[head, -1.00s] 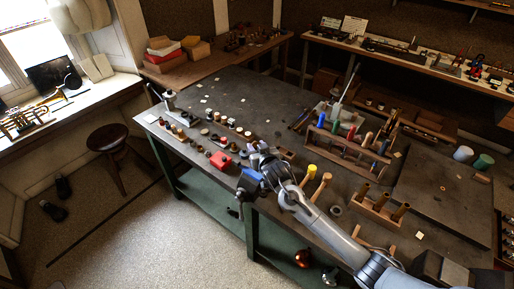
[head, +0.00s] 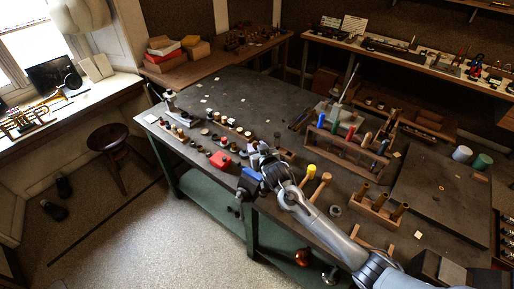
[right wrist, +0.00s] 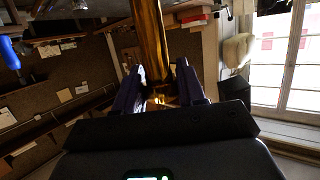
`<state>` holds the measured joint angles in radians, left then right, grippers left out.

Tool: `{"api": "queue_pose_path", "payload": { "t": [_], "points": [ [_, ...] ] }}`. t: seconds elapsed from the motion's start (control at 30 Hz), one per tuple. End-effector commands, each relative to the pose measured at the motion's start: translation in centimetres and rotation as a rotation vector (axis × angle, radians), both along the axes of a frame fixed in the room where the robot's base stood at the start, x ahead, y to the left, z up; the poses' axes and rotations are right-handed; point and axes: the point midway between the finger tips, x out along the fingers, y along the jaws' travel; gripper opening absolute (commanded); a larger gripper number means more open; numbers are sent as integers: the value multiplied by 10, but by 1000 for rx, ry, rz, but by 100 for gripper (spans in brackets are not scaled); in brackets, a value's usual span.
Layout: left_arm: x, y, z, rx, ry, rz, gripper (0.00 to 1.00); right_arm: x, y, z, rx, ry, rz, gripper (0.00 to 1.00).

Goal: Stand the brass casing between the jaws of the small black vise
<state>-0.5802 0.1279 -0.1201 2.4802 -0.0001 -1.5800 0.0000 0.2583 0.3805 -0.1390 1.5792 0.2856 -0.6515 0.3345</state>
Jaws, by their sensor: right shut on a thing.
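My right gripper (head: 258,160) is over the near edge of the workbench, and its arm comes in from the lower right. In the right wrist view, its two dark fingers (right wrist: 160,88) are shut on the brass casing (right wrist: 150,38), a long shiny tube that runs up out of the picture. In the head view the casing is too small and hidden to make out. The small black vise (head: 247,184), with a blue part on top, is at the bench's near edge, just below the gripper in the picture. Its jaws are partly hidden. My left gripper is not in view.
A red block (head: 220,160) and several small parts lie left of the gripper. A wooden rack (head: 372,214) with brass tubes and a tool rack (head: 345,152) stand to the right. The middle of the dark bench top (head: 250,100) is mostly clear.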

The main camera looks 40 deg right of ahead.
Motion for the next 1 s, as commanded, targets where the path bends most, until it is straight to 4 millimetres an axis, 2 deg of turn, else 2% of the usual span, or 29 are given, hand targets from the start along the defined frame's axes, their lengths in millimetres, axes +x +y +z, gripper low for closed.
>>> {"api": "queue_pose_path", "payload": {
  "t": [0.53, 1.0],
  "points": [
    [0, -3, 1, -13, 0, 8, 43, 0, 0, -1, 1, -1, 0, 0],
    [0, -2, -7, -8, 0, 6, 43, 0, 0, -18, 1, -2, -1, 0]
  ]
}}
